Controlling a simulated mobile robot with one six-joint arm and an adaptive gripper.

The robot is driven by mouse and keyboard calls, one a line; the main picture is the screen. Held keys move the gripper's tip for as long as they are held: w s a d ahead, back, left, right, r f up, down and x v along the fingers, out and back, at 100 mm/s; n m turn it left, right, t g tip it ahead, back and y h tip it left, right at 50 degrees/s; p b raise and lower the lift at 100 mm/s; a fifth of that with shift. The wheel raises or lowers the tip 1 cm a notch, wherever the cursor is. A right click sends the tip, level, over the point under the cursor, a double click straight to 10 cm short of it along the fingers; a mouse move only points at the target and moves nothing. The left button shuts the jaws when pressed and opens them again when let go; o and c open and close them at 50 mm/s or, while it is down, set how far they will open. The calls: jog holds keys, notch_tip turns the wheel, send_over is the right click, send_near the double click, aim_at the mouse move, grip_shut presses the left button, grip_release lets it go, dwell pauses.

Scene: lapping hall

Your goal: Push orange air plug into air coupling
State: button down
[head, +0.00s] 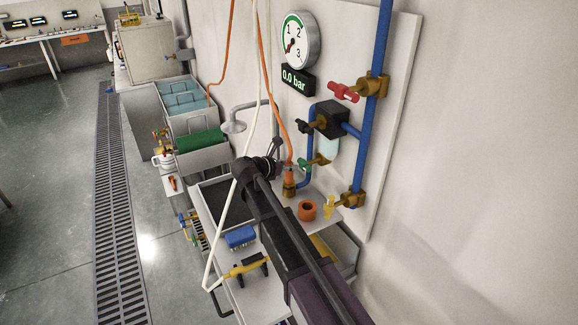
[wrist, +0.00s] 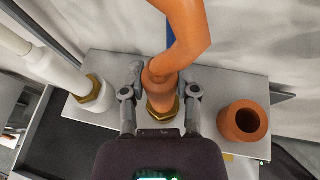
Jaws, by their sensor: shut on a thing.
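The orange air plug (wrist: 160,75), on the end of an orange hose, is between the fingers of my gripper (wrist: 160,92) in the wrist view. My gripper is shut on it.
A white hose (wrist: 45,65) in a brass fitting stands left. The round gauge (head: 297,40) points low and its display (head: 296,82) reads 0.0 bar. Blue pipes and valves, including a red-handled valve (head: 343,92), line the wall panel.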

jog(key=shift+f, duration=0.3)
jog(key=shift+c, duration=1.4)
grip_release()
jog(key=shift+r, duration=0.25)
notch_tip(320, 180, up, 16)
jog(key=p, duration=1.5)
jog(key=shift+f, duration=0.25)
jog(key=shift+s, duration=0.1)
